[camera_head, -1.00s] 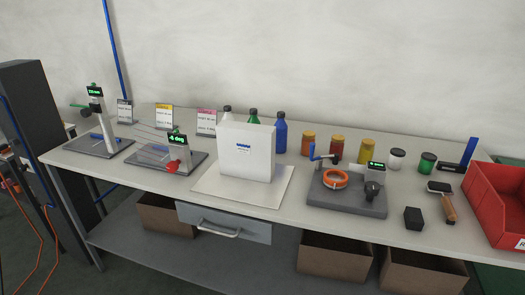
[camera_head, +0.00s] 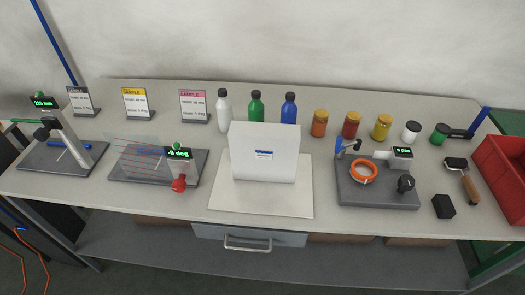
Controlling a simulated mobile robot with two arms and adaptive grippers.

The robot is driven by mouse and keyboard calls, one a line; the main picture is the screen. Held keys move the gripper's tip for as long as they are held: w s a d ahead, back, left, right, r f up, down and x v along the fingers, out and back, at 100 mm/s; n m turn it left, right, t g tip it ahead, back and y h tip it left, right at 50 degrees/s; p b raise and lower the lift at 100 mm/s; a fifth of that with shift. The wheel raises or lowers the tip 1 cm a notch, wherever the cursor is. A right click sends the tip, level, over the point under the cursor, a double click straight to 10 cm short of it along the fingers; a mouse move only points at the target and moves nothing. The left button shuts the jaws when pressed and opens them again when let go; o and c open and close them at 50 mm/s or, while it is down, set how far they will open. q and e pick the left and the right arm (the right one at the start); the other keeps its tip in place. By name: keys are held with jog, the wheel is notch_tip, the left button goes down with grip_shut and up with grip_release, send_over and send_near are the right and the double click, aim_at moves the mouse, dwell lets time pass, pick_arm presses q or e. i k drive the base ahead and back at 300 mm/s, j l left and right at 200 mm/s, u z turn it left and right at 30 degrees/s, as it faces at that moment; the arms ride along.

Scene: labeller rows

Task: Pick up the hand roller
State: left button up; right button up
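The hand roller (camera_head: 463,180) lies on the bench top at the right, in the head view. It has a dark roller head at its upper left end and a brown wooden handle pointing toward the lower right. It lies between the grey fixture with the orange ring and the red bin. Neither of my grippers shows in the view.
The red bin (camera_head: 506,173) is close to the right of the roller. A black block (camera_head: 443,206) lies just in front of it. The grey fixture (camera_head: 377,191) stands to its left. Jars, including a green-bodied one (camera_head: 439,134), stand behind. A white box (camera_head: 264,158) is mid-bench.

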aim_at(451, 163)
jog(key=z, duration=1.35)
jog(key=i+l+u, duration=0.1)
jog(key=l, duration=0.25)
jog(key=i, duration=0.1)
